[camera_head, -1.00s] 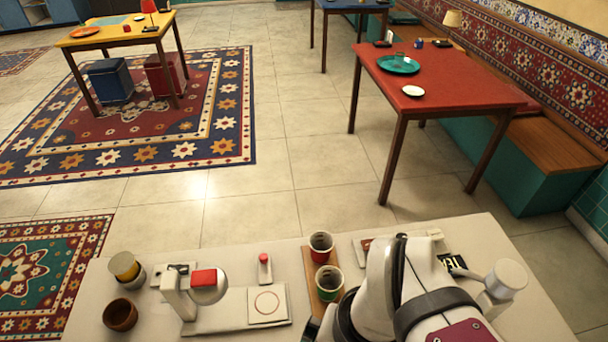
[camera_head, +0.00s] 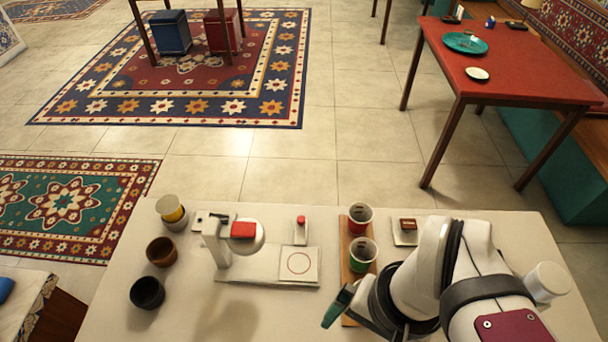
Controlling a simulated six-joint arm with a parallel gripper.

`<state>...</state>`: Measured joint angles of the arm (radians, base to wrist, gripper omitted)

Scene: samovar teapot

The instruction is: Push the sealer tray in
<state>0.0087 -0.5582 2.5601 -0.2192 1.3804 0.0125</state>
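The sealer is a white device with a red block (camera_head: 243,230) on its round head, standing on the table left of centre. A white square plate with a red ring (camera_head: 299,264), which looks like the sealer tray, lies at the right end of the long white base (camera_head: 250,279), to the right of the head and not under it. My arm comes in from the lower right. A dark piece with a green face (camera_head: 338,306), apparently part of my gripper, shows at the arm's left end, below and right of the tray and apart from it. The fingers cannot be made out.
Two cups, red-banded (camera_head: 359,219) and green-banded (camera_head: 361,255), stand on a wooden board (camera_head: 346,275) between tray and arm. A small red-topped white piece (camera_head: 301,230) is behind the tray. Bowls (camera_head: 161,251) and yellow-banded cup (camera_head: 170,208) stand left. The table front is clear.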

